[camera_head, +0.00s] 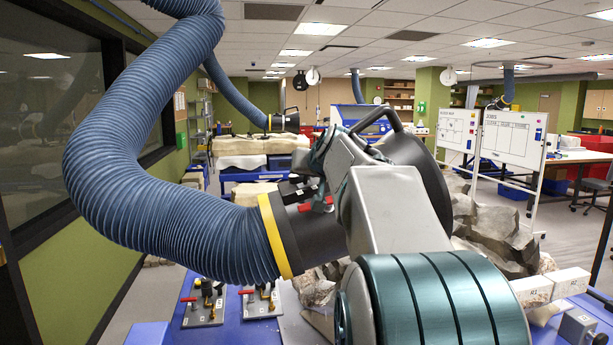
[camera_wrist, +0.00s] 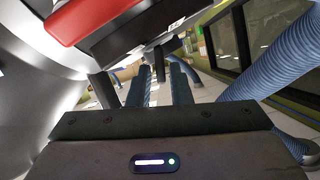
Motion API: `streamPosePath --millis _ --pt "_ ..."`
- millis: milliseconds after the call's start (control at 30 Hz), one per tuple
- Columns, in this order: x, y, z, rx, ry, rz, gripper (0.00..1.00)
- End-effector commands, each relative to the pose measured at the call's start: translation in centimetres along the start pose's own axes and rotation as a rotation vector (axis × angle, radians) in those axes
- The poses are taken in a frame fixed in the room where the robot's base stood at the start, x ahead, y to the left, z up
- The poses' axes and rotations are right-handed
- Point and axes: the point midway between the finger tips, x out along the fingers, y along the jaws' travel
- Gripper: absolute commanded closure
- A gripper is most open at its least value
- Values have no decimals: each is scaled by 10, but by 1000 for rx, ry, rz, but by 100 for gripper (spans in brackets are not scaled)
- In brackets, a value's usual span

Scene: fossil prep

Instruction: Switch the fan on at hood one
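A hood with a black collar (camera_head: 308,232) and yellow ring (camera_head: 275,235) hangs on a ribbed blue hose (camera_head: 150,130) at centre left in the head view. A red lever (camera_head: 318,205) shows on the collar, beside my arm. In the wrist view, a red part (camera_wrist: 88,18) and a dark housing (camera_wrist: 150,32) are close above my gripper (camera_wrist: 158,85). Its two fingers stand apart. A dark stub (camera_wrist: 159,64) shows in the gap between them; I cannot tell if they touch it. No fan label is readable.
Valve plates with red handles (camera_head: 204,302) sit on the blue bench below the hood. Another hose hood (camera_head: 283,122) hangs farther back. Whiteboards (camera_head: 512,138) stand behind.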

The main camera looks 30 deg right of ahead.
Motion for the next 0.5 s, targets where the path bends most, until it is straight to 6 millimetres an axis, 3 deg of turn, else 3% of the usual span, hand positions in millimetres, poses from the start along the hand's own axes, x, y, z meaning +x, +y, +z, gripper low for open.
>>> streamPosePath --millis 300,500 --pt "-71 0 2 0 4 0 82" --pt "-104 0 1 -1 1 -1 82"
